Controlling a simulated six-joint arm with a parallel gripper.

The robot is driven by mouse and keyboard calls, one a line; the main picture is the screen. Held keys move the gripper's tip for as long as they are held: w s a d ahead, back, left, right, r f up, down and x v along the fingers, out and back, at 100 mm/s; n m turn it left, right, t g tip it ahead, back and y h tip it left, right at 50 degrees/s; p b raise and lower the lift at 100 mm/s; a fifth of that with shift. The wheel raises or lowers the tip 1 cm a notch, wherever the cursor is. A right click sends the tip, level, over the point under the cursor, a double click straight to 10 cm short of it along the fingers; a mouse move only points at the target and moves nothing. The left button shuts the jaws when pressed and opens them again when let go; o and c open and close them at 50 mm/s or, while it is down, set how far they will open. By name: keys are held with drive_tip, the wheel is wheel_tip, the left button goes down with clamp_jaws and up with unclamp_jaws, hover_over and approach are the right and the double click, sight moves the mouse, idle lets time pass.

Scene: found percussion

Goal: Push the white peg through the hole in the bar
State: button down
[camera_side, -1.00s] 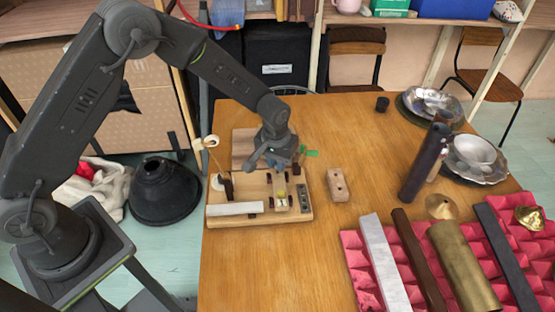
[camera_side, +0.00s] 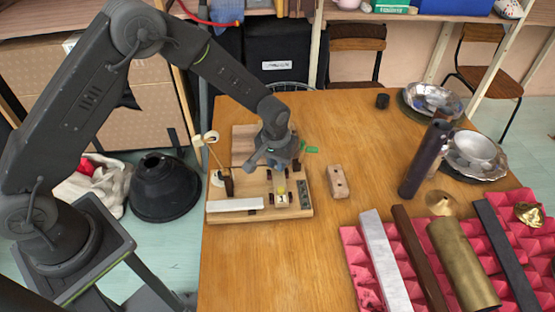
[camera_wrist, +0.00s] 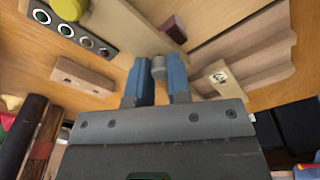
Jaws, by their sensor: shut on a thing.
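My gripper (camera_wrist: 160,80) is shut on the small white peg (camera_wrist: 159,67), which looks pale grey between the blue fingertips in the wrist view. In the side view my gripper (camera_side: 279,166) is over the back part of the wooden base board (camera_side: 222,217), and the peg is too small or hidden to make out there. A white bar (camera_side: 235,204) lies along the board's front left, left of the gripper. A light wooden strip (camera_wrist: 128,32) is ahead of the fingers in the wrist view. I cannot make out the bar's hole or whether the peg touches anything.
A yellow knob (camera_side: 281,189) and a dark plate with several rings (camera_side: 304,194) are on the board. A thin stick (camera_side: 214,154) rises at its left. A loose wooden block (camera_side: 338,182) lies to the right. Bars on pink foam (camera_side: 355,247) fill the front right.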

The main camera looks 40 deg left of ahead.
drive_tip(key=shift+f, duration=0.15)
drive_tip(key=c, duration=1)
unclamp_jaws()
wheel_tip(320, 180, up, 14)
drive_tip(key=s, duration=0.1)
drive_tip(key=s+a+r+m+t, duration=0.15)
drive_tip(key=s+a+r, duration=0.25)
drive_tip(key=s+r, duration=0.8)
drive_tip(key=s+a+r+t, duration=0.1)
drive_tip(key=s, duration=0.6)
drive_tip(key=s+a+r+m+t, duration=0.1)
drive_tip(key=s+a+r+t, duration=0.1)
drive_tip(key=s, duration=0.5)
drive_tip(key=shift+a, duration=0.3)
